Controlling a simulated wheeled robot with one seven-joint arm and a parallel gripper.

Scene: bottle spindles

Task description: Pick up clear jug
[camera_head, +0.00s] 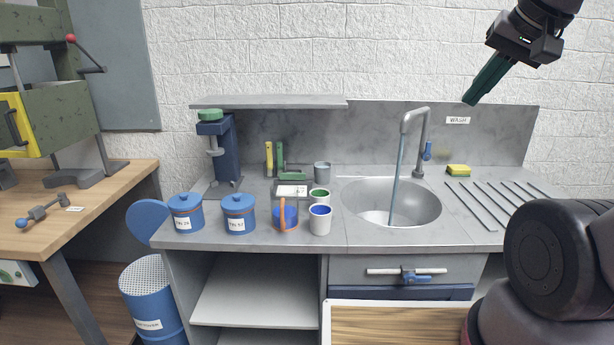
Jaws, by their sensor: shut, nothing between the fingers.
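What looks like the clear jug (289,209) stands on the grey counter, left of the sink. It is see-through, with a white label near its top, something blue inside and an orange upright part at its front. My gripper (472,99) is at the upper right, in front of the backsplash and high above the counter. Its dark green fingers are together and hold nothing. It is well apart from the jug, up and to the right.
Two blue lidded tins (185,213) stand left of the jug. White cups with green and blue insides (320,220) stand close on its right. The sink (391,203) has water running from its tap (417,140). A shelf (268,102) overhangs the counter's back. A yellow sponge (458,170) lies right.

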